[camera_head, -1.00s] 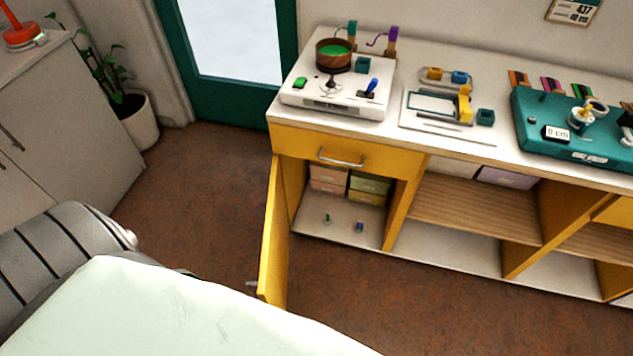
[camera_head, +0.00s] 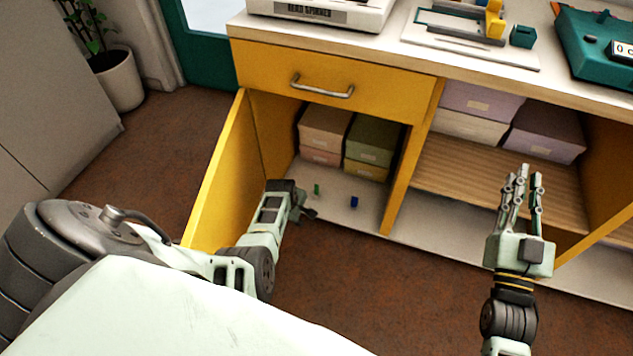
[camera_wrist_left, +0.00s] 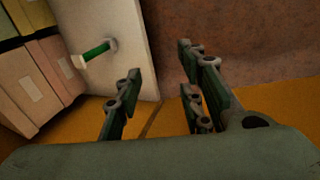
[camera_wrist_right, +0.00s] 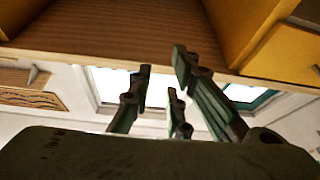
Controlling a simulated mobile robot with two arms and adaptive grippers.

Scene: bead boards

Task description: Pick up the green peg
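The green peg (camera_head: 317,189) stands on the white floor of the open cupboard, in front of the stacked boxes. In the left wrist view it shows as a green shaft (camera_wrist_left: 96,53) between a pale end and a greyish end, left of the fingers. My left gripper (camera_head: 303,207) is at the cupboard opening, just short of the peg, its fingers spread with nothing between them. My right gripper (camera_head: 523,182) is raised in front of the wooden shelf to the right, its fingers apart and empty.
A blue peg (camera_head: 354,201) stands right of the green one. Boxes (camera_head: 373,141) fill the cupboard's back. The open yellow door (camera_head: 217,180) is left of my left arm, a yellow divider (camera_head: 408,180) bounds the right, and a drawer (camera_head: 330,84) is above.

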